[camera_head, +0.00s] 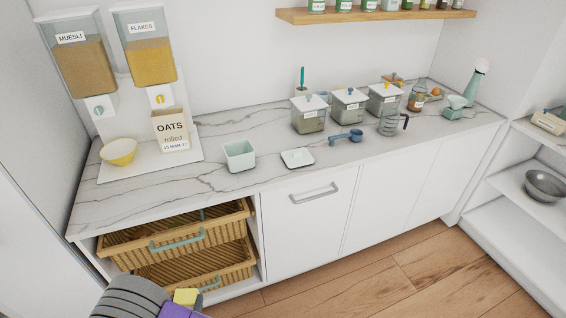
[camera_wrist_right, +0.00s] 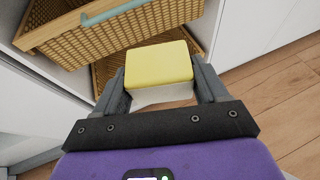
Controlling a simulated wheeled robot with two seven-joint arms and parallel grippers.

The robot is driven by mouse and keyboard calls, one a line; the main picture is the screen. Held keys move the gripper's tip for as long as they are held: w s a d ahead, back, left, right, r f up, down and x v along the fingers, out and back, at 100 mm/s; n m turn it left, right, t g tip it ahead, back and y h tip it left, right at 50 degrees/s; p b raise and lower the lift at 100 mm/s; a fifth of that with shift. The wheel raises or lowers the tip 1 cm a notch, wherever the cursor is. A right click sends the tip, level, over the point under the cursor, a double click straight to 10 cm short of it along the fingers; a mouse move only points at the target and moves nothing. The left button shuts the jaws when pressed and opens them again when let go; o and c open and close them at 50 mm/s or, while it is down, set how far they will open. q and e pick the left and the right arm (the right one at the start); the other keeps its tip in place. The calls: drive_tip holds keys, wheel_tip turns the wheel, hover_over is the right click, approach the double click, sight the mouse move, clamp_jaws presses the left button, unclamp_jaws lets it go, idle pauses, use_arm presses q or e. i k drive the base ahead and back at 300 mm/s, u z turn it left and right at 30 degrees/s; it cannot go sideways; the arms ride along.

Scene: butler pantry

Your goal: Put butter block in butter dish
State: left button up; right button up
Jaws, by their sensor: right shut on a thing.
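The butter block (camera_head: 186,297) is yellow on top and whitish below. It sits between the fingers of my right gripper (camera_wrist_right: 160,85), which is shut on it, low in front of the drawers at the bottom of the head view. In the right wrist view the butter block (camera_wrist_right: 158,64) shows clearly between both grey fingers. On the counter stands a pale mint, open square dish (camera_head: 239,156). To its right lies a flat, pale lid-like piece (camera_head: 297,158). These look like the butter dish parts. My right gripper is well below and in front of them. My left gripper is not in view.
Two wicker drawers (camera_head: 178,236) with teal handles are close to my right gripper, the upper one pulled out. On the counter (camera_head: 222,187) are a yellow bowl (camera_head: 119,151), an oats box (camera_head: 171,130), a blue scoop (camera_head: 346,136) and lidded jars (camera_head: 308,115). The front-left counter is clear.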

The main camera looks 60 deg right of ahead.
sight(239, 164)
drive_tip(key=z, duration=1.2)
drive_tip(key=i, duration=0.1)
